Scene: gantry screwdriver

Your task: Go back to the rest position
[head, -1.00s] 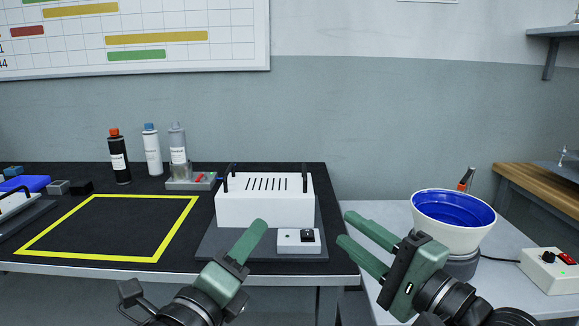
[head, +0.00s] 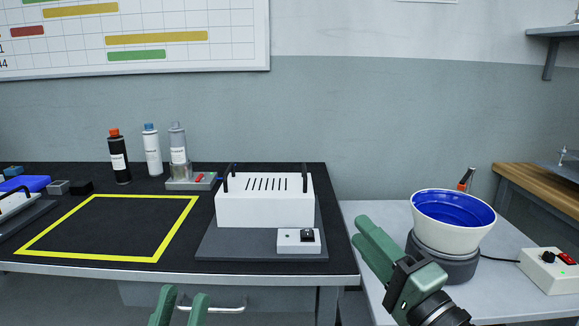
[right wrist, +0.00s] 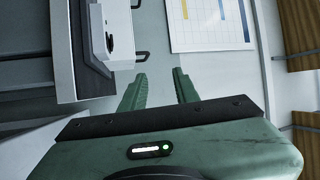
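My left gripper (head: 182,298) shows at the bottom edge of the head view, in front of the black table. Its two green fingers stand apart with nothing between them, so it is open and empty. My right gripper (head: 361,232) is in front of the white side table, left of the blue-lined bowl. In the right wrist view its two green fingers (right wrist: 160,89) are apart with nothing between them.
The black table (head: 230,262) holds a white slotted box (head: 264,206), several bottles (head: 152,150) and a yellow-outlined area (head: 158,260). The bowl (head: 452,238) and a switch box (head: 546,276) stand on the side table (head: 500,300). A drawer handle (head: 225,309) is below the black table.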

